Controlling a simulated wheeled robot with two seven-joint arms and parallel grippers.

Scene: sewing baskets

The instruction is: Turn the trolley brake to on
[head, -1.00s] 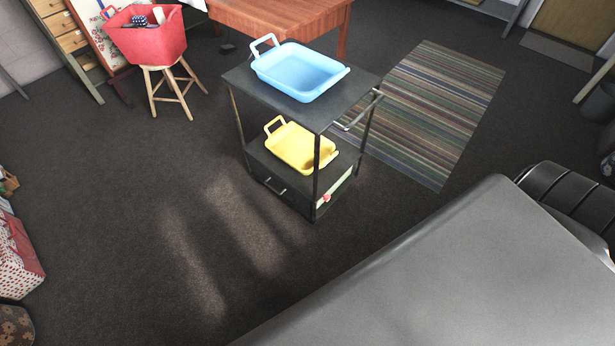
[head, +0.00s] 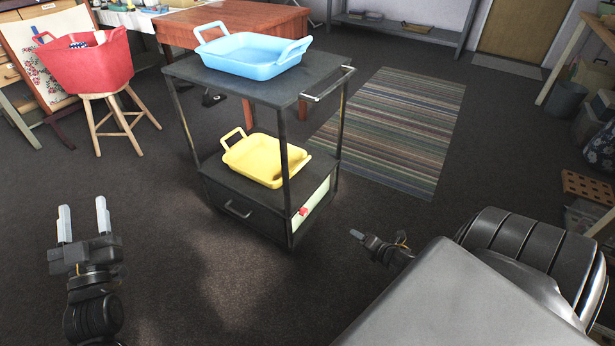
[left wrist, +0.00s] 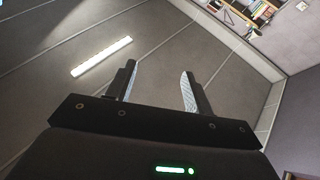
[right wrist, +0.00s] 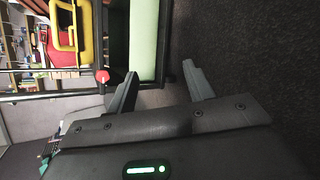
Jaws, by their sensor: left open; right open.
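The black trolley (head: 245,90) stands on the carpet in the middle of the head view. The brake is a small red knob (head: 304,211) on a pale green panel (head: 313,204) at the trolley's lower right side. In the right wrist view the red knob (right wrist: 102,76) shows beside the green panel (right wrist: 144,40), just beyond the fingers. My right gripper (head: 356,234) is open and empty, a short way right of the panel. My left gripper (head: 83,214) is open and empty, raised at the lower left, and its wrist view faces the ceiling.
A blue basket (head: 252,67) sits on the trolley's top and a yellow basket (head: 262,170) on its lower shelf. A red basket (head: 90,65) rests on a stool at the left. A striped rug (head: 395,125) lies behind at the right. A wooden table (head: 240,20) stands behind.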

